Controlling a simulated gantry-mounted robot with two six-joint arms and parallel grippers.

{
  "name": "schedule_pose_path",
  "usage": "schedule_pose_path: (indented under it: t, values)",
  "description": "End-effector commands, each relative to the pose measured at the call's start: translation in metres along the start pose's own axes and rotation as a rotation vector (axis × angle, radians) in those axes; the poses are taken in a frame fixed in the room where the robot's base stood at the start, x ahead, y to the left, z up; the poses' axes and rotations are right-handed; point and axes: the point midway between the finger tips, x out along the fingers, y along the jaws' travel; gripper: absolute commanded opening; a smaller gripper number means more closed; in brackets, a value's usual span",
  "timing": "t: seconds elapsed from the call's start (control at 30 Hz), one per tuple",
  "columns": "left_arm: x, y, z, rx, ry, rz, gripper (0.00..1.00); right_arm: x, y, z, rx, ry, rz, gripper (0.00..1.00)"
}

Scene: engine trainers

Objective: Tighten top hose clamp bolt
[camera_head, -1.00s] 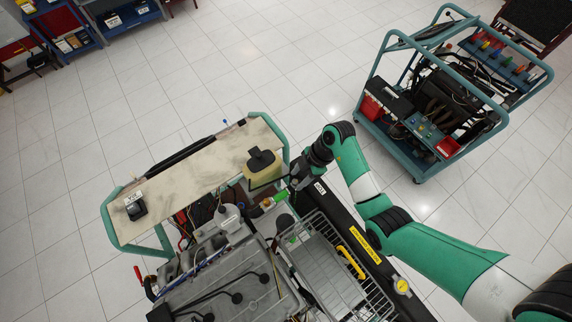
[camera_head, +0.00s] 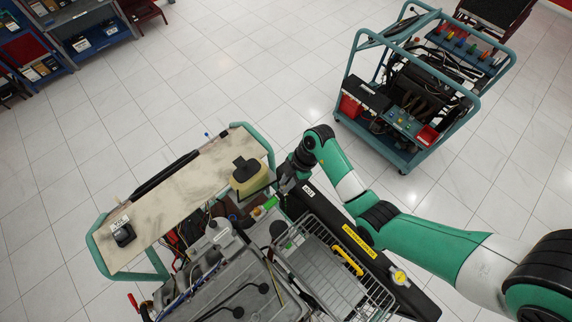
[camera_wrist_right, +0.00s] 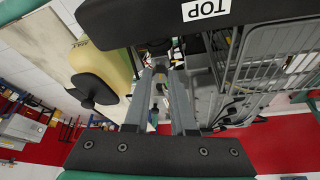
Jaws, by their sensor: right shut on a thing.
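My right gripper (camera_head: 284,186) reaches the engine trainer at the end of the black bar (camera_head: 348,235), beside its white label. In the right wrist view this bar's label (camera_wrist_right: 206,9) reads TOP. My right gripper's fingers (camera_wrist_right: 163,76) point in under the bar and close on a small part, which I take to be the top hose clamp bolt (camera_wrist_right: 160,87). It is too small and shaded to make out clearly. The hose around it is mostly hidden. My left gripper is not in view.
A yellow reservoir with a black cap (camera_head: 249,180) stands close left of my right gripper. A wire basket (camera_head: 325,262) with a yellow handle lies right of the engine (camera_head: 235,285). A second trainer cart (camera_head: 410,100) stands at upper right. Open tiled floor lies between.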

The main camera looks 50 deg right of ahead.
Motion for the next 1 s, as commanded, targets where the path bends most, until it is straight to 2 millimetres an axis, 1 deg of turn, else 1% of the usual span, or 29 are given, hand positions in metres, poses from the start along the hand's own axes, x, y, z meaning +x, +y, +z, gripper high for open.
schedule_pose_path:
  t: [0.27, 0.7, 1.0]
  values:
    - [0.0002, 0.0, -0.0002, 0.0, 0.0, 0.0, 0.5, -0.0003, -0.0012, -0.0008, 0.083, 0.001, 0.037, 0.0]
    - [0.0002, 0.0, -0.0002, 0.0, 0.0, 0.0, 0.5, -0.0001, -0.0042, -0.0021, 0.362, 0.003, 0.152, 0.0]
    - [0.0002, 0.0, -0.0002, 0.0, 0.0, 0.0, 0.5, -0.0002, -0.0049, -0.0025, 0.484, 0.003, 0.202, 0.0]
